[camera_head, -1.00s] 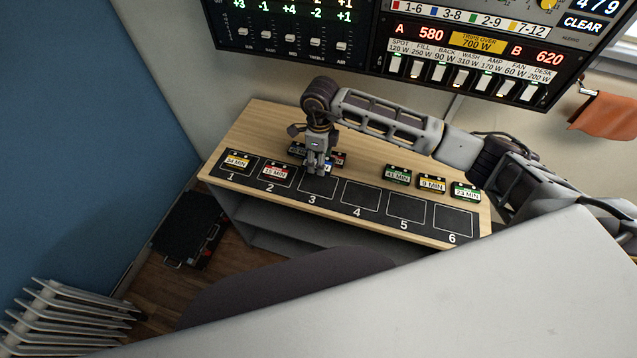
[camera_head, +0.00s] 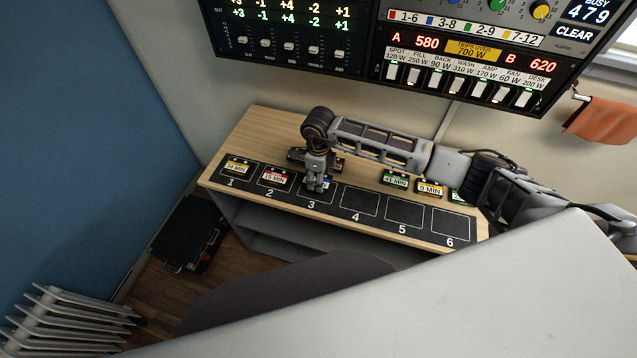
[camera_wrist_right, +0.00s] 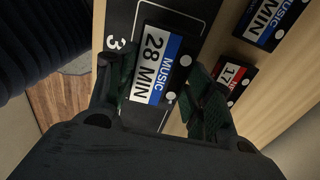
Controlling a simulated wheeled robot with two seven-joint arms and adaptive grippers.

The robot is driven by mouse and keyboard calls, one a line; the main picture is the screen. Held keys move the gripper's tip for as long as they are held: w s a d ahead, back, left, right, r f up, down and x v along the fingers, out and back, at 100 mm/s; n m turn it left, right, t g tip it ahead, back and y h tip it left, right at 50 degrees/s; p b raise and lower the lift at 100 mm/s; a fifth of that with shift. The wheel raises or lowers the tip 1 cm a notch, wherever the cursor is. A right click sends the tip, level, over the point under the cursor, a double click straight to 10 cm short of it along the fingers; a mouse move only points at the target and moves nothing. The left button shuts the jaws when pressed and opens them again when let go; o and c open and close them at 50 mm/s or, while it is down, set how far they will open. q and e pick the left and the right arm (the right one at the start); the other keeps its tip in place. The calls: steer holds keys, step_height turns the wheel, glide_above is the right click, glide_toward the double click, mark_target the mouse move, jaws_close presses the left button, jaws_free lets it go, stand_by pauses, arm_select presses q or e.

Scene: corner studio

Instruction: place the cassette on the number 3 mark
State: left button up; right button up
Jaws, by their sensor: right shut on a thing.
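The cassette is black with a white and blue label reading 28 MIN and MUSIC, seen in the right wrist view (camera_wrist_right: 158,65). My right gripper (camera_head: 315,189) is shut on it, with one finger on each side in the wrist view (camera_wrist_right: 163,90). The cassette is low over the number 3 mark (camera_head: 300,188), whose digit shows beside it in the wrist view (camera_wrist_right: 114,44). I cannot tell whether it touches the mat. In the head view the gripper hides most of the cassette. My left gripper is not in view.
A yellow cassette (camera_head: 238,165) lies on mark 1 and a red one (camera_head: 275,176) on mark 2. Marks 4 (camera_head: 359,201), 5 and 6 are bare. A red cassette (camera_wrist_right: 229,82) and a blue one (camera_wrist_right: 266,20) lie close behind my gripper; green and yellow ones (camera_head: 429,187) lie right.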

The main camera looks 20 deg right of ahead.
steer(key=shift+f+p, duration=0.35)
steer(key=shift+f, duration=1.45)
steer(key=shift+f, duration=0.2)
steer(key=o, duration=1)
steer(key=shift+o, duration=0.2)
steer(key=shift+r, duration=0.15)
steer(key=shift+r, duration=0.15)
step_height(320, 180, up, 12)
steer(key=shift+f+b, duration=0.1)
steer(key=shift+b, duration=0.75)
